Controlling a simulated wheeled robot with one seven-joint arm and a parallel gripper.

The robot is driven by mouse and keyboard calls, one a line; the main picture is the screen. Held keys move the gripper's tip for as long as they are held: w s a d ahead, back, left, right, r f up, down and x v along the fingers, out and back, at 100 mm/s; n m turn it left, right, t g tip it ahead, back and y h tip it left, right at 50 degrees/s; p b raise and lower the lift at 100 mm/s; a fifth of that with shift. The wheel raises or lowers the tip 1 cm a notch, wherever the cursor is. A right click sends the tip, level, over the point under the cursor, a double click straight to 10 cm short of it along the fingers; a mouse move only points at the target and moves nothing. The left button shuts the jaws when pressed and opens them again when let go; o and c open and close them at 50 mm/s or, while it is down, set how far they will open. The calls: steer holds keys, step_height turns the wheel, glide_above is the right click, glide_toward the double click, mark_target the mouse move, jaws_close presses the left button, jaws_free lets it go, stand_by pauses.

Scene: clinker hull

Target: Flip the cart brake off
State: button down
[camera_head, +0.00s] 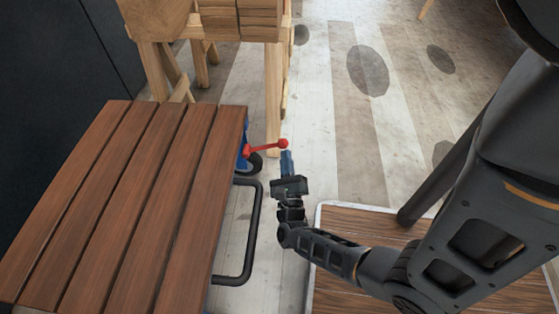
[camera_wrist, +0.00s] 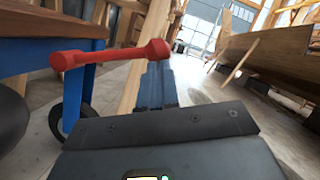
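The cart (camera_head: 125,195) has a brown slatted wooden top and a blue frame (camera_wrist: 75,95). Its brake is a red lever (camera_head: 262,149) with a round knob at its free end, sticking out to the right from the cart's far right corner. In the wrist view the red lever (camera_wrist: 110,55) lies nearly level across the upper left, its knob right at my fingertips. My gripper (camera_head: 287,157) is just below the knob in the head view, its blue fingers together with nothing between them. Whether the fingertips touch the knob cannot be told.
A black handle bar (camera_head: 254,235) juts from the cart's right side, left of my arm. A wheel (camera_head: 255,163) shows under the far corner. A wooden trestle leg (camera_head: 274,100) stands behind the lever. The plank floor (camera_head: 340,120) farther right is clear.

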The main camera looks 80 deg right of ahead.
steer(key=w+r+n+t+y+p, duration=0.2)
steer(key=w+r+n+p, duration=0.3)
steer(key=r+n+p, duration=0.2)
steer(key=shift+w+r+n, duration=0.3)
steer(key=shift+r+n, duration=0.1)
steer(key=shift+r, duration=0.4)
steer(key=shift+w+a+r, duration=0.1)
steer(key=shift+w, duration=0.1)
